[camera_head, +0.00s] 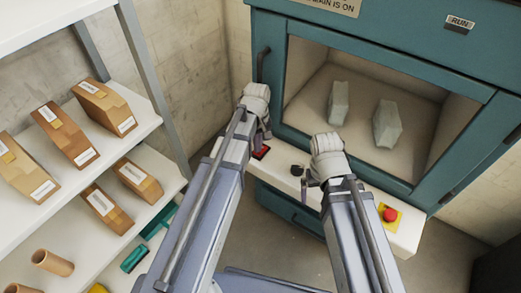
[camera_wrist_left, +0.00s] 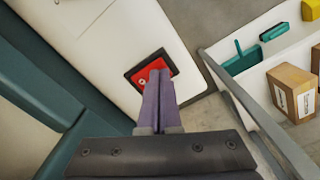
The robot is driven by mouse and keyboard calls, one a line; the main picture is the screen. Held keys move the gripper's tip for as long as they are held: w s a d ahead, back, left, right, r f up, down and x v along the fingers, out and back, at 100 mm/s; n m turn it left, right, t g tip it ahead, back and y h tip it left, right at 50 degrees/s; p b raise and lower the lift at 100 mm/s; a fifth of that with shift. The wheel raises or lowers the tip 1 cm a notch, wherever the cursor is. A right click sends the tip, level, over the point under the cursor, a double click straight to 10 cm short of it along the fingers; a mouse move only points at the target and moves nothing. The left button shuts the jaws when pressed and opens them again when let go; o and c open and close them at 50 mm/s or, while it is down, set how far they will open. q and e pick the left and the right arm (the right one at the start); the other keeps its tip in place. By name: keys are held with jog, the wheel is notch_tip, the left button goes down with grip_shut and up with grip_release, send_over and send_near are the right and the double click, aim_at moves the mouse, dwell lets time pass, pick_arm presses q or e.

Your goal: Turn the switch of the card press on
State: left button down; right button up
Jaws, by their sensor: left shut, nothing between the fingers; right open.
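The card press (camera_head: 275,60) is a teal cabinet with a window and a white ledge (camera_head: 405,234) in front. A red switch in a black frame (camera_head: 262,153) is set in the ledge's left part. It also shows red in the left wrist view (camera_wrist_left: 141,84). My left gripper (camera_wrist_left: 160,73) is shut and empty, its fingertips over the red switch and hiding part of it; I cannot tell whether they touch. In the head view its wrist is above the switch. My right gripper (camera_head: 306,184) is open and empty, near a black knob (camera_head: 297,170) on the ledge.
A red button on a yellow plate (camera_head: 389,214) is at the ledge's right. Two grey blocks (camera_head: 387,124) are behind the window. A dark handle (camera_head: 263,65) is on the cabinet's left. A white shelf (camera_head: 150,118) with boxes stands left, close to my left arm.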

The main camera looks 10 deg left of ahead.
pick_arm(q)
jog(key=shift+f+b, duration=0.4)
jog(key=shift+f, duration=0.1)
jog(key=shift+r, duration=0.1)
notch_tip(320, 180, up, 7)
jog(key=p, duration=0.7)
dwell(0.4)
jog(key=s+d+r+m+p, duration=0.3)
jog(key=s+d+m, duration=0.2)
jog(key=s+m, duration=0.1)
jog(key=s+d+r+m+y+p, duration=0.1)
jog(key=s+d+r+m+p, duration=0.2)
jog(key=s+d+m, duration=0.2)
jog(key=s, duration=0.3)
jog(key=shift+s+d+r+m+p, duration=0.2)
jog(key=shift+d+r+m+p, duration=0.1)
jog(key=shift+m+p, duration=0.1)
